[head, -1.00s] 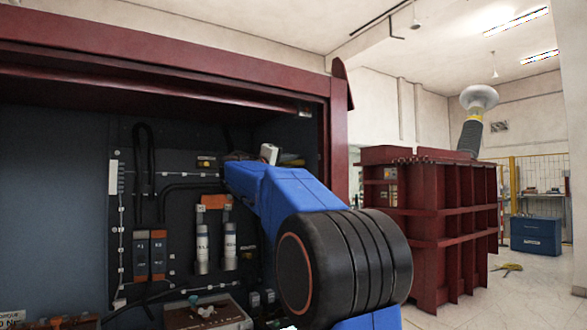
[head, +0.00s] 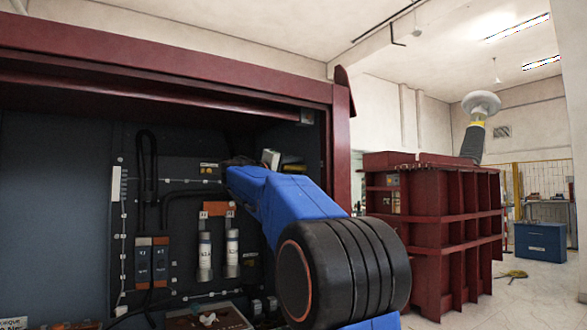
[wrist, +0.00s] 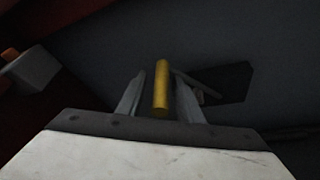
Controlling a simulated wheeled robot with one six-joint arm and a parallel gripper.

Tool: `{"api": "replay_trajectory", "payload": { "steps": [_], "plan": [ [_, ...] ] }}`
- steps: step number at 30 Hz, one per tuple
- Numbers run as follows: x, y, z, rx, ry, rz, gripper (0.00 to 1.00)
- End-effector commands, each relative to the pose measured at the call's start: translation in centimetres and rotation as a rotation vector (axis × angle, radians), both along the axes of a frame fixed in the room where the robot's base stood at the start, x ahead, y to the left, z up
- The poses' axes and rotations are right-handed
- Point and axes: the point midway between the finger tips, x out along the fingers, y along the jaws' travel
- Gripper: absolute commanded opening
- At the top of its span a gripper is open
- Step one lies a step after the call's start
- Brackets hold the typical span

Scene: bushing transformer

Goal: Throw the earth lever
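A yellow bar-shaped handle (wrist: 161,90), which looks like the earth lever, stands between the two fingers of my gripper (wrist: 158,84) in the wrist view. The fingers are apart, with a visible gap on each side of the bar, so my gripper looks open around it. In the head view a small yellow piece (head: 294,168) shows inside the cabinet's right side, just beyond my blue arm. My arm hides most of the gripper there. The lever's base and pivot cannot be made out.
The dark red cabinet (head: 170,72) frames the work area, its right post close to my arm. Fuses (head: 232,250) and black cables line the back panel.

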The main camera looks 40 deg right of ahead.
Motion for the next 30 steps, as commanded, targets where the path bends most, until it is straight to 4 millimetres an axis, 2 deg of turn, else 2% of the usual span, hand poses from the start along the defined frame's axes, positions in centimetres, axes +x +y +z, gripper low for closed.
{"api": "replay_trajectory", "payload": {
  "steps": [7, 11, 30],
  "plan": [
    [0.0, -0.1, -0.2, 0.002, 0.002, -0.003, 0.36],
    [-0.1, 0.7, -0.2, 0.002, 0.001, 0.000, 0.36],
    [-1.3, 11.4, -2.0, 0.001, 0.001, 0.004, 0.36]
  ]
}}
